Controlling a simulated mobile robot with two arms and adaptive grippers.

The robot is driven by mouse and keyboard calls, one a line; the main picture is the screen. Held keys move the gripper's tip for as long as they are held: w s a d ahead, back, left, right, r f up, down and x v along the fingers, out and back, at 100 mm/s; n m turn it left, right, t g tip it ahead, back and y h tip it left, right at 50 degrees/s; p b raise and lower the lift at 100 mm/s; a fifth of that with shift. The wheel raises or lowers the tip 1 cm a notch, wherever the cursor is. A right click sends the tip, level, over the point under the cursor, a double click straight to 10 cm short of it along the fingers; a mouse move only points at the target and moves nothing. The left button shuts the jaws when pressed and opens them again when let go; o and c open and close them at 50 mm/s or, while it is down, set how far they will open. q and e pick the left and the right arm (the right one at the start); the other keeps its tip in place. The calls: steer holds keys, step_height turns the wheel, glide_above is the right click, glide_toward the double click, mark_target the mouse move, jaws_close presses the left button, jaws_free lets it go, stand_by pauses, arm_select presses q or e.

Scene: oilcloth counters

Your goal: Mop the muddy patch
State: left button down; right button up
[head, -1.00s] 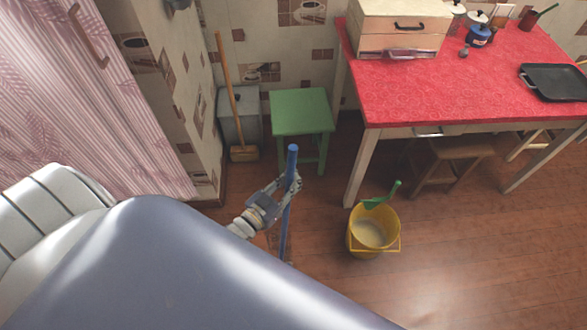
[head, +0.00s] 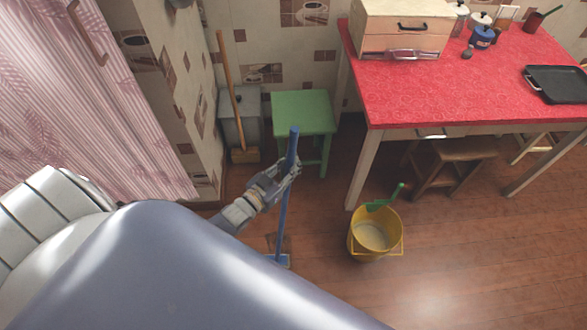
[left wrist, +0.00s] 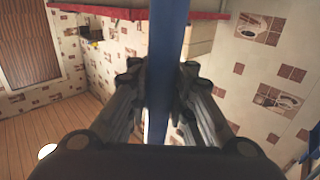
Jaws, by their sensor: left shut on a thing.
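My left gripper (head: 279,181) is shut around the blue handle of the mop (head: 284,222). The mop stands nearly upright, its top above the fingers and its blue head (head: 278,261) low at the floor, partly hidden by my arm. A darker brown muddy patch (head: 287,243) shows on the floor just behind the mop head, beside the handle. In the left wrist view the blue handle (left wrist: 167,75) runs between both fingers of the gripper (left wrist: 162,85). My right gripper is not in view.
A yellow bucket (head: 361,243) with a green-handled tool stands right of the mop. A green stool (head: 303,113), a broom (head: 230,85) and a grey bin stand behind. A table with a red cloth (head: 430,95) is at the right. Wooden floor is clear at front right.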

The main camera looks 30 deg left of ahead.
arm_select(q)
steer(key=shift+w, duration=0.15)
steer(key=shift+w+a+f+b, duration=0.1)
steer(key=shift+w+a+b, duration=0.25)
steer(key=shift+w, duration=0.3)
steer(key=shift+w+a+r+b, duration=0.1)
steer(key=shift+w+a+b, duration=0.3)
steer(key=shift+w, duration=0.2)
steer(key=shift+w+a+f+b, duration=0.1)
steer(key=shift+w+a+b, duration=0.25)
steer(key=shift+w, duration=0.3)
steer(key=w, duration=0.1)
steer(key=w+a+b, duration=0.2)
steer(key=w, duration=0.1)
steer(key=w+b, duration=0.1)
steer(key=w+a+b, duration=0.1)
steer(key=w+b, duration=0.1)
steer(key=w, duration=0.1)
steer(key=shift+w+a+b, duration=0.1)
steer(key=shift+a+b, duration=0.2)
steer(key=shift+a, duration=0.05)
